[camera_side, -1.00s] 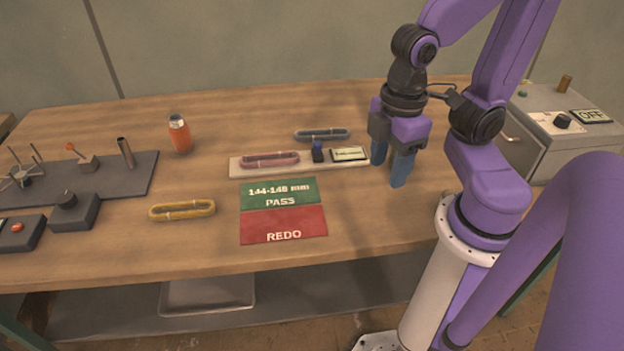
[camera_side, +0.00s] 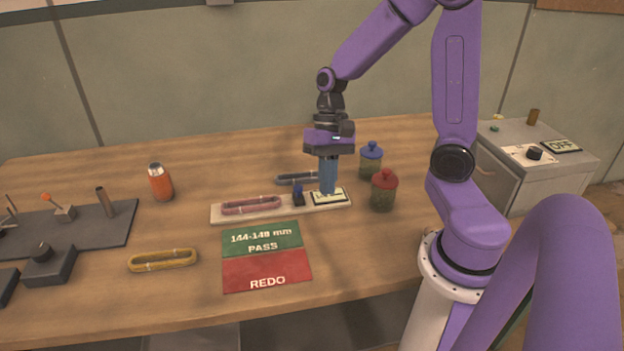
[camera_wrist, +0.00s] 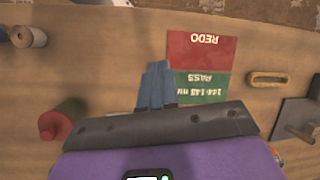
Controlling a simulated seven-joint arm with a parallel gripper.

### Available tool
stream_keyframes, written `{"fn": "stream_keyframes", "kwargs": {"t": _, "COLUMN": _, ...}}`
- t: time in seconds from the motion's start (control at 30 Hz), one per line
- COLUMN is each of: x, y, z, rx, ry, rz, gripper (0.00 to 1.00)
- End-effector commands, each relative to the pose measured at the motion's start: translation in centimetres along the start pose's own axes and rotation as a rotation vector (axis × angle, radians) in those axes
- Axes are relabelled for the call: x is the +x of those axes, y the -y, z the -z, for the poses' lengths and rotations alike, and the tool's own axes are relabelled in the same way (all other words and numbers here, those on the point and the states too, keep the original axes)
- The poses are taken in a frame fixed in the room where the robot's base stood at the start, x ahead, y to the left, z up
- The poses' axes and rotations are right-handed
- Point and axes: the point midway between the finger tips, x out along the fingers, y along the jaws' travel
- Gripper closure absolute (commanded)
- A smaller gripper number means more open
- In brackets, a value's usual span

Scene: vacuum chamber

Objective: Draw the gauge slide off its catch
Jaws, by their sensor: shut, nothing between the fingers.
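The gauge is a cream board (camera_side: 222,213) in the middle of the table. A pink oblong ring (camera_side: 250,205) lies on its left part. A small dark blue slide (camera_side: 298,196) stands right of the ring, and a pale display (camera_side: 328,198) is at the right end. My gripper (camera_side: 327,192) is shut and empty, pointing down over the display, just right of the slide. I cannot tell whether the fingertips touch the board. In the wrist view my blue fingers (camera_wrist: 158,68) are together; the gauge is hidden there. The catch cannot be made out.
Blue-lidded (camera_side: 371,160) and red-lidded (camera_side: 383,190) jars stand close right of my gripper. A dark ring (camera_side: 297,179) lies behind the gauge. The green PASS (camera_side: 262,240) and red REDO (camera_side: 268,271) mats lie in front. A yellow ring (camera_side: 163,260) and orange can (camera_side: 160,182) are left.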

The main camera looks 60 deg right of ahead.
Motion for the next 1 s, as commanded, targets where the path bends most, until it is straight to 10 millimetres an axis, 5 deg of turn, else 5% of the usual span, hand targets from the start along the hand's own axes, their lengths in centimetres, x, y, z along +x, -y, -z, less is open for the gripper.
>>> {"fn": "stream_keyframes", "kwargs": {"t": 0.27, "x": -1.6, "y": -3.9, "z": 7.9, "rx": 0.617, "ry": 0.037, "rz": 0.239, "gripper": 1.00}}
{"fn": "stream_keyframes", "kwargs": {"t": 0.53, "x": -3.3, "y": -10.8, "z": 14.4, "rx": 1.171, "ry": 0.078, "rz": 0.503, "gripper": 1.00}}
{"fn": "stream_keyframes", "kwargs": {"t": 0.8, "x": -4.1, "y": -15.9, "z": 17.1, "rx": 1.466, "ry": 0.106, "rz": 0.668, "gripper": 1.00}}
{"fn": "stream_keyframes", "kwargs": {"t": 1.0, "x": -3.4, "y": -15.9, "z": 17.6, "rx": 1.492, "ry": 0.113, "rz": 0.683, "gripper": 1.00}}
